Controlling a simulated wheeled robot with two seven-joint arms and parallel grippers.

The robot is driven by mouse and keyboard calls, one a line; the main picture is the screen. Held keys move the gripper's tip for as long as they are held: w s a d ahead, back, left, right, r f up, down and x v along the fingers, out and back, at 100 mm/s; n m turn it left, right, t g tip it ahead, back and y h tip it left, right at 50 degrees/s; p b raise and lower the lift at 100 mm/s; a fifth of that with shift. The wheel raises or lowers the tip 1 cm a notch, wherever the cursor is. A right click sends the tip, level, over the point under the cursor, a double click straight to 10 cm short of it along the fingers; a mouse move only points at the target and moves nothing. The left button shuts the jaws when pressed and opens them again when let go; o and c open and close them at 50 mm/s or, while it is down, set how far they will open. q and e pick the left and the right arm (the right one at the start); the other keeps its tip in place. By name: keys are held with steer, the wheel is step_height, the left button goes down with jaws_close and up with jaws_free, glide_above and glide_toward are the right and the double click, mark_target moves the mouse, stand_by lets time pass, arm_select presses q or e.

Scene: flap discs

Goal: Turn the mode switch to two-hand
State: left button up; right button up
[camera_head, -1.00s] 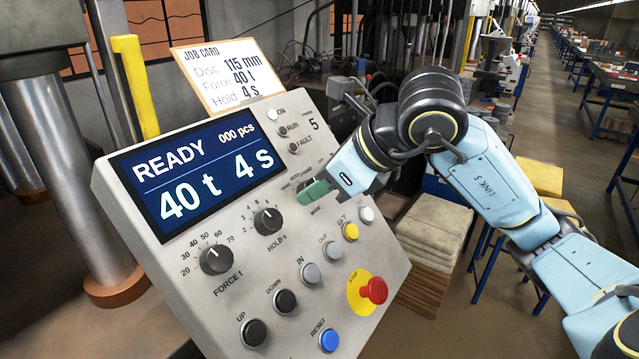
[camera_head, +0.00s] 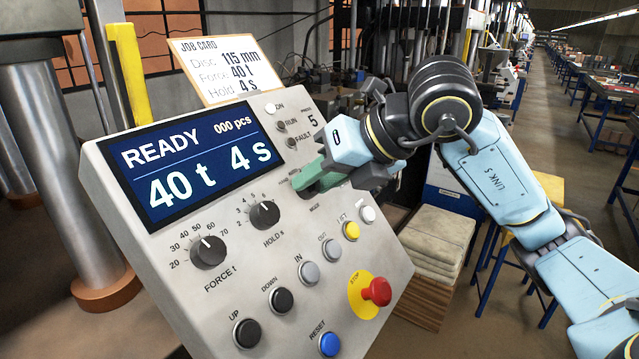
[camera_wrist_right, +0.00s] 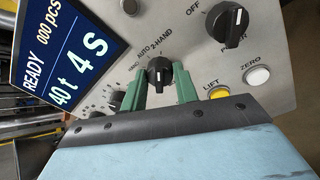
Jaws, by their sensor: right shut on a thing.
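The mode switch (camera_wrist_right: 159,72) is a black knob on the grey control panel (camera_head: 225,300). The wrist view shows it between the two green fingers of my right gripper (camera_wrist_right: 159,84), which are shut on it. Labels including "AUTO" and "2-HAND" arc above the knob. Its light pointer mark faces roughly up in that view, near these labels; the exact setting is hard to tell. In the head view my right gripper (camera_head: 312,178) reaches the panel from the right and its fingers hide the knob above the "MODE" label. My left gripper is not in view.
Close by are the hold knob (camera_head: 264,214), the yellow lift button (camera_head: 351,231) and the red stop button (camera_head: 376,292). The power knob (camera_wrist_right: 225,24) is also near. The display (camera_head: 195,170) reads READY, 40 t, 4 s. A job card (camera_head: 226,70) stands behind the panel.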

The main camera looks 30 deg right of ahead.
steer(key=shift+m, duration=0.5)
steer(key=o, duration=1)
steer(key=shift+c, duration=0.2)
steer(key=v, duration=1.3)
steer(key=shift+s+b, duration=0.15)
steer(key=shift+b, duration=0.2)
steer(key=shift+d+r, duration=0.15)
